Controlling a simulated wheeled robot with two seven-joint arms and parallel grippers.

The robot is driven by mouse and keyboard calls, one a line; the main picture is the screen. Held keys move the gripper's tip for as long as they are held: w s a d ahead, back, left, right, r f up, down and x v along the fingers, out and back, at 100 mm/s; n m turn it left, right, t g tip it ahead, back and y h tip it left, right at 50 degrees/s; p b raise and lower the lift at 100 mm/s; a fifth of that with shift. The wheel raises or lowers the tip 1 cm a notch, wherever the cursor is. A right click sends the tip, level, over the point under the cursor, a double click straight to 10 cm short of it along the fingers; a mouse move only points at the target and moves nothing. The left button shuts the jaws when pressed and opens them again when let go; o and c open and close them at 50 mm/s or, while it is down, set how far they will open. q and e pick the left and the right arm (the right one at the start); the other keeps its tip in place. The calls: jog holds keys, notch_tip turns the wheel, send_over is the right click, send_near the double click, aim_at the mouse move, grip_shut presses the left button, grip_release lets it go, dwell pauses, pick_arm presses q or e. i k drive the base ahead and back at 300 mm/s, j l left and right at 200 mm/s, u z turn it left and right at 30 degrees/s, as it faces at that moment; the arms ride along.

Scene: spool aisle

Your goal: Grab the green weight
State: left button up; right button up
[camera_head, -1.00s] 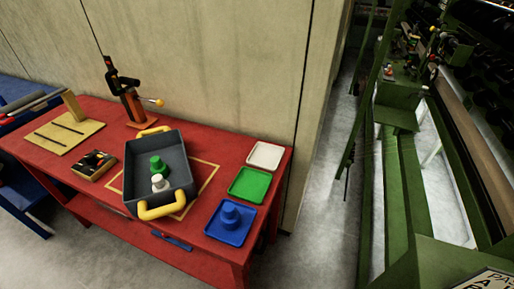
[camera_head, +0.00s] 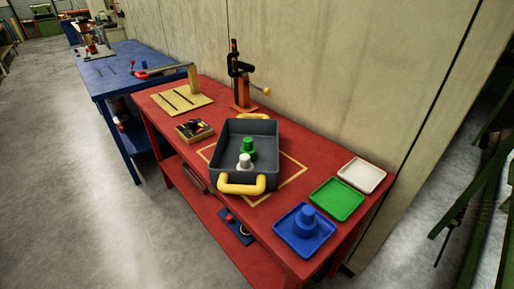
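The green weight (camera_head: 248,146) stands upright inside the dark grey bin (camera_head: 226,150), towards its middle. The white weight (camera_head: 244,162) stands in the same bin, just in front of the green one. The bin has yellow handles at its front and back ends and sits on the red table (camera_head: 258,218) within a yellow outlined square. A blue weight (camera_head: 306,219) stands on the blue tray (camera_head: 288,236) at the table's right end. Neither of my grippers is in view.
An empty green tray (camera_head: 337,199) and an empty white tray (camera_head: 362,175) lie behind the blue tray. An orange and black press (camera_head: 241,90), a small parts box (camera_head: 194,129) and a wooden board (camera_head: 172,101) stand at the back and left. Open floor (camera_head: 60,190) lies at the left.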

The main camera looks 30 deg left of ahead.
aim_at(248, 148)
jog(key=j+z, duration=0.15)
jog(key=j, duration=0.3)
jog(key=j+z, duration=0.2)
jog(key=j, duration=0.3)
jog(key=j+z, duration=0.15)
jog(key=j, duration=0.3)
jog(key=k+j+z, duration=0.15)
jog(key=j, duration=0.3)
jog(key=j+z, duration=0.2)
jog(key=j, duration=0.25)
jog(key=k+j+z, duration=0.15)
jog(key=j, duration=0.3)
jog(key=k+j+z, duration=0.2)
jog(key=j, duration=0.2)
jog(key=i, duration=0.1)
